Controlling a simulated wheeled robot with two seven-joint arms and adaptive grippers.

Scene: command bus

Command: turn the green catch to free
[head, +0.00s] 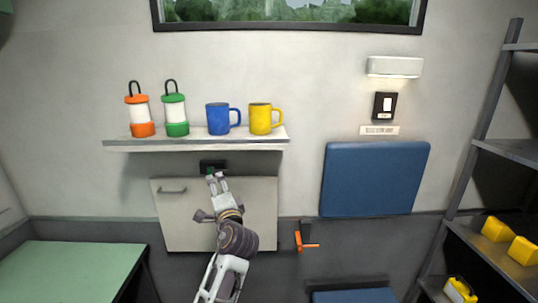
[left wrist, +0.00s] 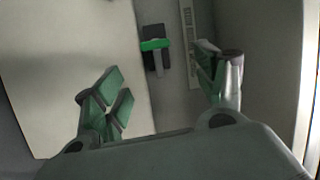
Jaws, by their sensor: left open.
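The green catch (head: 210,171) sits on a small black base (head: 206,163) on the wall, just above the top edge of the pale folded panel (head: 262,215). In the left wrist view the catch (left wrist: 155,44) is a short green bar, one end reaching the panel's edge (left wrist: 85,90), with a grey piece beside it. My left gripper (head: 217,177) is open, close in front of the catch, and partly hides it in the head view. In the left wrist view the open fingers (left wrist: 165,78) stand either side of the catch's line, with no visible contact.
A shelf (head: 195,145) with two lanterns and two mugs juts out just above the catch. An orange handle (head: 306,244) is right of the panel, below a blue backrest (head: 374,180). A green table (head: 70,272) is at left, a rack (head: 500,150) at right.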

